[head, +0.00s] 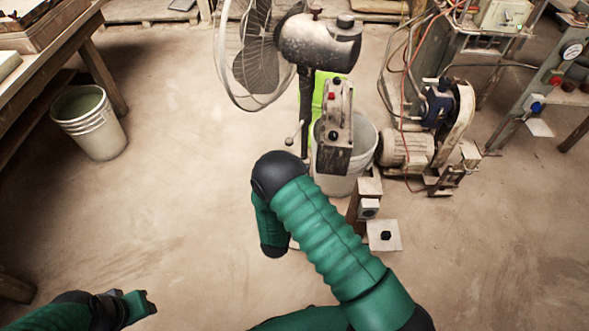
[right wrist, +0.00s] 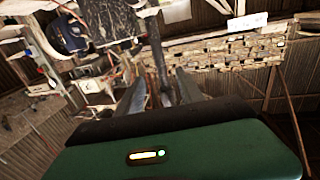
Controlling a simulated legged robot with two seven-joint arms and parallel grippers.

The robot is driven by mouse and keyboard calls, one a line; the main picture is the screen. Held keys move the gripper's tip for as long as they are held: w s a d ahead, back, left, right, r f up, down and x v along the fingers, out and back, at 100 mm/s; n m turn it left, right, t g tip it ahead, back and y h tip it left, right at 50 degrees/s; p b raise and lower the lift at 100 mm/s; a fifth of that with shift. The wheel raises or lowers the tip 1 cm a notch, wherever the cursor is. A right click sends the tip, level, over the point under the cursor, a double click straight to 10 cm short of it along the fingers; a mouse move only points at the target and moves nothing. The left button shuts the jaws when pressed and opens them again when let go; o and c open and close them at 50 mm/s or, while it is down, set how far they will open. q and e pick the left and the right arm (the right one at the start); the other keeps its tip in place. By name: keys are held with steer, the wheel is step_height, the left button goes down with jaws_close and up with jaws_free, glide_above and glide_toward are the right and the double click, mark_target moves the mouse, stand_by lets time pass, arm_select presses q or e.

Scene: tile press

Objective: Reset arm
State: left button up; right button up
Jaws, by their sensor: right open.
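My right arm (head: 322,232), in a green ribbed sleeve, rises from the bottom of the head view and bends at a black joint near the middle. My right gripper is hidden in that view. In the right wrist view my right gripper (right wrist: 160,78) is open, its two fingers apart. A dark pole shows between the fingers, but I cannot tell its distance from them. My left gripper (head: 138,303) is low at the bottom left of the head view, above bare floor. Whether its jaws are open or shut is unclear.
A pedestal fan (head: 320,42) stands just beyond my right arm, with a control box (head: 336,125) and a white bucket (head: 360,160). A motor (head: 405,150) and press frame (head: 552,80) stand right. Another bucket (head: 92,125) stands by a table (head: 45,60). Left-centre floor is clear.

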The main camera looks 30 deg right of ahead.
steer(key=a+r+n+g+y, duration=0.3)
steer(key=a+r+n+y, duration=0.1)
steer(key=a+y, duration=0.55)
steer(key=s+a+r+n+g+y, duration=0.15)
steer(key=s+g, duration=0.25)
steer(key=s, duration=0.6)
steer(key=s+r+n+g+y, duration=0.1)
steer(key=s+r+n+g, duration=0.15)
steer(key=s, duration=0.75)
step_height(320, 180, up, 24)
steer(key=g+p, duration=0.1)
steer(key=p, duration=2.4)
steer(key=shift+s+n, duration=0.25)
steer(key=shift+n, duration=0.05)
steer(key=shift+s, duration=0.1)
